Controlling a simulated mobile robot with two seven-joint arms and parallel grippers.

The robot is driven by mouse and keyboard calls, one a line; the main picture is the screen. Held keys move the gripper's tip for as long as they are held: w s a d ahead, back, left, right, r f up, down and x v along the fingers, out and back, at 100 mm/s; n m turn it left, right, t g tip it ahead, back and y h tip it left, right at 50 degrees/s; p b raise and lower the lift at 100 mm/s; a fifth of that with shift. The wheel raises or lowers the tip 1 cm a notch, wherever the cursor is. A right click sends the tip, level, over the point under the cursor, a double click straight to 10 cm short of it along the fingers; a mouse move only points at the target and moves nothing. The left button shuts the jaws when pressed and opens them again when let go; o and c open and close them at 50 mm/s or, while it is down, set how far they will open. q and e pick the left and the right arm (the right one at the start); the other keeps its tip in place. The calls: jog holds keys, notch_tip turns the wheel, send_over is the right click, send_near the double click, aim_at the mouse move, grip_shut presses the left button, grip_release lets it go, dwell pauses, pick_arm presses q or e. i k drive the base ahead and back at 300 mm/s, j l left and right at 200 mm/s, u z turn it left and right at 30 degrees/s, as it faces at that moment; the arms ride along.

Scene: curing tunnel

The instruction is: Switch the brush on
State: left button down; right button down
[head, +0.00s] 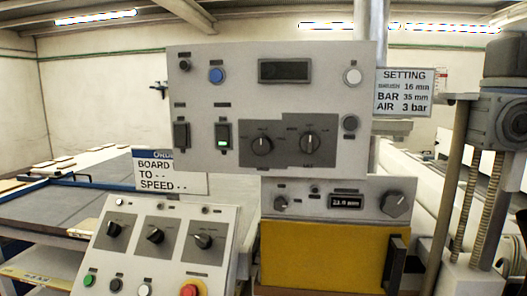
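A grey upper control panel (215,95) faces me. The small labels are too blurred to read, so I cannot tell which control is the brush's. Neither gripper is in view.
A sloped console (165,262) with three rotary knobs and a red stop button (192,288) stands lower left. A lower panel (365,190) with a lit display sits above a yellow box (320,255). A setting sign (404,92) and a motor column (497,125) are at right.

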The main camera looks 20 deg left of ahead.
aim_at(181, 131)
jog(key=u, duration=1.25)
jog(key=j+z, duration=0.4)
jog(key=j, duration=0.2)
jog(key=k+j+z, duration=0.15)
jog(key=j+z, duration=0.25)
jog(key=j, duration=0.2)
